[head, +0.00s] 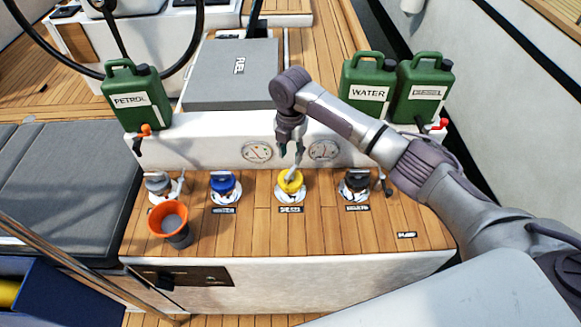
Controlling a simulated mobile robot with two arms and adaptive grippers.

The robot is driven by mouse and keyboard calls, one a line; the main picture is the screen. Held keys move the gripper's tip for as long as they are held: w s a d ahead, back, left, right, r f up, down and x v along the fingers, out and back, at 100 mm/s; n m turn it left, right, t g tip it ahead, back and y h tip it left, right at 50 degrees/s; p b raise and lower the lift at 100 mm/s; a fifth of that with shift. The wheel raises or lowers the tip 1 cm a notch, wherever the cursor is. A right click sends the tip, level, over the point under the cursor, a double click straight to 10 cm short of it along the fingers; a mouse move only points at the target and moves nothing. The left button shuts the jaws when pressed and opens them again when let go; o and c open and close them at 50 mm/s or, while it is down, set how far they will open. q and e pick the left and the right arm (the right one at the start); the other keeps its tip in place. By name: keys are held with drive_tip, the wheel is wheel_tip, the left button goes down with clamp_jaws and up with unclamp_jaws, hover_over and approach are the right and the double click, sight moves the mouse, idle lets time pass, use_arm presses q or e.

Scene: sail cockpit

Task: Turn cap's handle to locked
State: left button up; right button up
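Several caps with handles stand in a row on the wooden deck: a grey cap (158,182), a blue cap (223,184), a yellow cap (290,182) and a black cap (357,181). The yellow cap sits on a white ring, with a pale handle rising from it. My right gripper (291,152) points down just above the yellow cap, its fingers apart near the handle. I cannot tell whether a finger touches the handle. The labels by the caps are too small to read. My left gripper is out of view.
Green cans marked PETROL (136,97) and WATER (366,88) stand behind the row, with another green can (421,88) at right. An orange-rimmed cup (170,224) stands in front of the grey cap. A grey box (231,75) lies behind two gauges.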

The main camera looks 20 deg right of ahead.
sight(290, 171)
wheel_tip(290, 171, down, 8)
drive_tip(key=shift+r+p, duration=0.25)
drive_tip(key=shift+p, duration=0.05)
clamp_jaws()
